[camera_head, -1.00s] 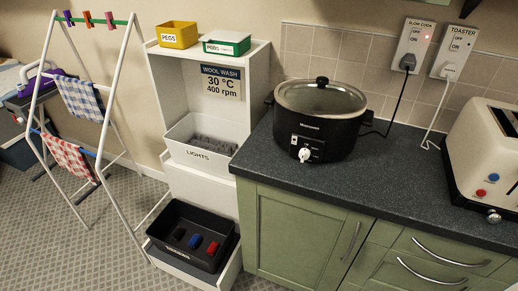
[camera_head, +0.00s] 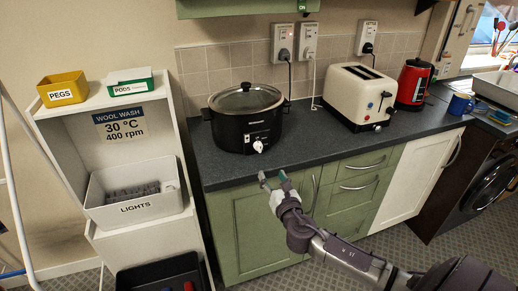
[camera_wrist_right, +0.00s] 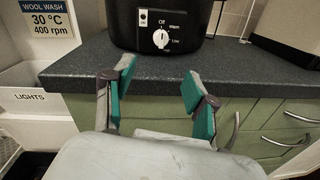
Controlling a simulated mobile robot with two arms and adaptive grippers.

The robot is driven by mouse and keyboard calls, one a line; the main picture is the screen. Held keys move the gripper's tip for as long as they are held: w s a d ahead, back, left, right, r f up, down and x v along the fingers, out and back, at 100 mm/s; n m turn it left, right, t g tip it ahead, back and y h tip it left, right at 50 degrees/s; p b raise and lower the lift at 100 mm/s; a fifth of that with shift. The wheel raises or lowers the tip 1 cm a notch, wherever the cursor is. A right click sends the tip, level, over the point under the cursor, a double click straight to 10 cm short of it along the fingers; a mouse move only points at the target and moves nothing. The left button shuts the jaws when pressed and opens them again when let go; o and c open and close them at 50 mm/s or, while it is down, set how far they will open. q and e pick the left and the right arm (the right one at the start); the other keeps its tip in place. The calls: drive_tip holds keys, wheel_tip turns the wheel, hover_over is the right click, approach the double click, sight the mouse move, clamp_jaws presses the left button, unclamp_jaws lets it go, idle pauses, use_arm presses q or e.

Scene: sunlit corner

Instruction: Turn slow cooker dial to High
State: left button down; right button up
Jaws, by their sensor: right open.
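The black slow cooker (camera_head: 240,128) with a glass lid stands on the dark worktop, near its left end. Its white dial (camera_head: 258,146) is low on the front face. In the right wrist view the dial (camera_wrist_right: 161,38) has markings around it, including Off, Warm and Low; its pointer is too small to read surely. My right gripper (camera_head: 273,178) is in front of the worktop's front edge, below and apart from the dial. In the right wrist view the gripper (camera_wrist_right: 158,92) is open and empty, its green-padded fingers spread below the cooker. My left gripper is not in view.
A cream toaster (camera_head: 352,92) and a red kettle (camera_head: 412,82) stand right of the cooker on the worktop (camera_head: 215,170). A white shelf unit with a LIGHTS bin (camera_head: 135,205) is at left. Green cupboards (camera_head: 245,235) are below. Cords run to wall sockets behind.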

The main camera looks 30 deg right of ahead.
sight(260, 150)
drive_tip(key=x, duration=1.4)
drive_tip(key=shift+d+r, duration=0.1)
drive_tip(key=shift+r, duration=0.3)
clamp_jaws()
